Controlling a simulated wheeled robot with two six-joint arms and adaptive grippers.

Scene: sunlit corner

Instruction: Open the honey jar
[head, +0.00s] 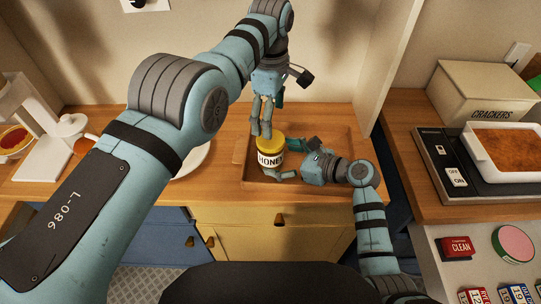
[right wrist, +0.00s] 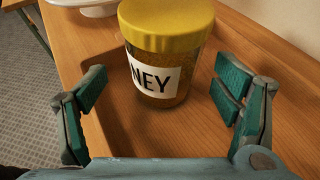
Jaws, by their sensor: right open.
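The honey jar (head: 270,162) stands upright on the wooden tray (head: 240,150), with its yellow lid (head: 270,143) on. In the right wrist view the jar (right wrist: 160,70) is ahead of my right gripper (right wrist: 161,82), between the lines of its two fingers, with gaps on both sides. In the head view my right gripper (head: 290,160) is open and low at the jar's right side. My left gripper (head: 261,130) points down from above, its fingertips close to the lid's far edge. I cannot tell whether they touch it or how far they are apart.
A white plate (head: 195,158) lies left of the tray, partly hidden by my left arm. A crackers box (head: 487,92) and a white baking dish (head: 505,150) on a scale-like device (head: 445,160) are on the right counter. A wall panel (head: 385,60) rises between the counters.

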